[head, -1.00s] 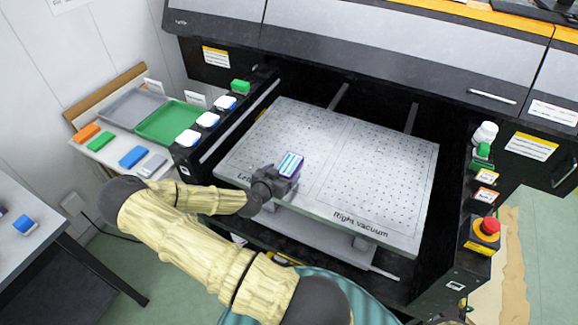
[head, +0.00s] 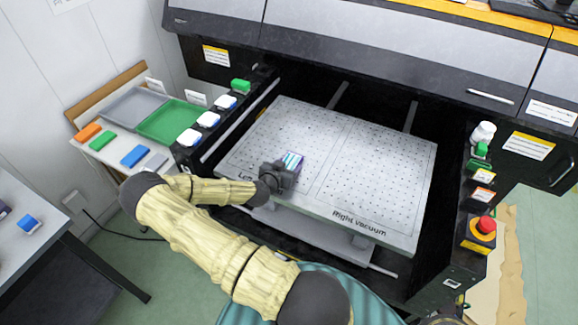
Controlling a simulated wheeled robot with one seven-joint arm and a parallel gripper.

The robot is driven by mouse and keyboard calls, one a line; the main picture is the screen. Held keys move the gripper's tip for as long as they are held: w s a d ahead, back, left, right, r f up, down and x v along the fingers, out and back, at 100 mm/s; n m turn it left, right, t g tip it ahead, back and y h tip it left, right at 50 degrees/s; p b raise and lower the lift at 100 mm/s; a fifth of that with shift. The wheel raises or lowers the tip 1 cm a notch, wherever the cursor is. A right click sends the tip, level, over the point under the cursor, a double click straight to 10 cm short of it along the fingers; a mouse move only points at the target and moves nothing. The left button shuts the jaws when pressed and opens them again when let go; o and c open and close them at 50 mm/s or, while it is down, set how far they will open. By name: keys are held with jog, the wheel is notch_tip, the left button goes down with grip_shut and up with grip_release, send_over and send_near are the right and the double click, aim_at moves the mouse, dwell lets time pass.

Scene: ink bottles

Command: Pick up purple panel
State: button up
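The purple panel (head: 293,160) is a small block with purple sides and a teal-and-white striped top. It lies on the left half of the perforated vacuum table (head: 378,165), near the front edge. My gripper (head: 285,173) is at the panel's near end, low over the table, and covers the panel's near part. The fingers are small and dark, so I cannot tell whether they are open or shut, or whether they touch the panel.
Printer walls flank the table. A grey tray (head: 128,103), a green tray (head: 170,122) and coloured blocks lie at left. The table's right half is clear.

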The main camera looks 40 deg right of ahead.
aim_at(287, 166)
jog(key=c, duration=0.6)
jog(key=shift+o, duration=0.2)
notch_tip(287, 166, up, 10)
jog(key=shift+r+b, duration=0.1)
jog(key=shift+b, duration=0.8)
